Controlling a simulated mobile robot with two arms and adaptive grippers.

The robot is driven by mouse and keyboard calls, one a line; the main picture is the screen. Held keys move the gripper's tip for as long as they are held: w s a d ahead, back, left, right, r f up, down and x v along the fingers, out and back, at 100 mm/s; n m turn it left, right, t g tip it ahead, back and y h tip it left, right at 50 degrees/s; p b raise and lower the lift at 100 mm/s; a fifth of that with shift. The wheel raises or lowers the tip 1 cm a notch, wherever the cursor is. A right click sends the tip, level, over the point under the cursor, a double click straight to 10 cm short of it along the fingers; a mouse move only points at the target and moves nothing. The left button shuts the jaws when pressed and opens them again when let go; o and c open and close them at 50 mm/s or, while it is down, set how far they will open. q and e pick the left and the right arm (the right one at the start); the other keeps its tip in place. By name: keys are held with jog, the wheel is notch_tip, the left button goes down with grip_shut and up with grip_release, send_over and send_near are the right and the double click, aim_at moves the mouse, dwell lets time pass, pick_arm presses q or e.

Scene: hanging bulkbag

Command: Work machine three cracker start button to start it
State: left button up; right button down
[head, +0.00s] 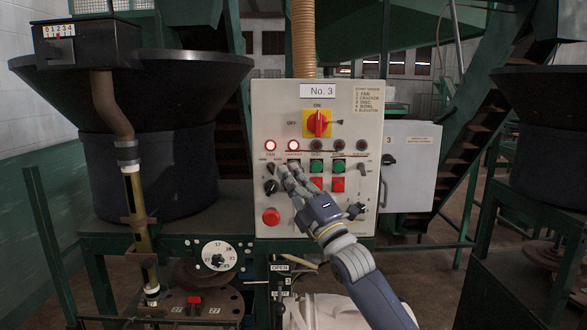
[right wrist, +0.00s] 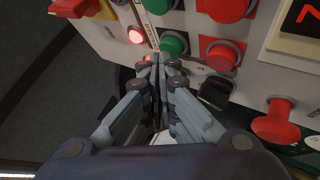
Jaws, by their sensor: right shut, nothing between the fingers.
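The No. 3 control panel (head: 260,120) stands upright in front of me. In the right wrist view, the cracker's green start button (right wrist: 174,44) shows at my fingertips; in the head view my fingers hide it. My right gripper (head: 283,172) is shut and empty, its tips close to the panel face at the cracker column. In the right wrist view, its tips (right wrist: 157,61) overlap the button's near edge; I cannot tell whether they touch. The cracker lamp (head: 293,146) glows red above, beside the lit fan lamp (head: 270,145). My left gripper is not in view.
Green buttons (head: 316,167) and red buttons (head: 338,184) sit right of my fingers. A red-yellow rotary switch (head: 317,123) is above. A black knob (head: 271,187) and red mushroom button (head: 271,216) are lower left. A dark hopper (head: 150,160) stands left of the panel.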

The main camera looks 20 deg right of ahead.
jog(key=shift+s+a, duration=0.15)
jog(key=shift+s, duration=0.4)
jog(key=s, duration=0.2)
jog(key=s+a+p, duration=0.1)
jog(key=s, duration=0.1)
jog(key=shift+s+a+f, duration=0.1)
jog(key=shift+s+a, duration=0.1)
jog(key=shift+s, duration=0.2)
dwell(0.4)
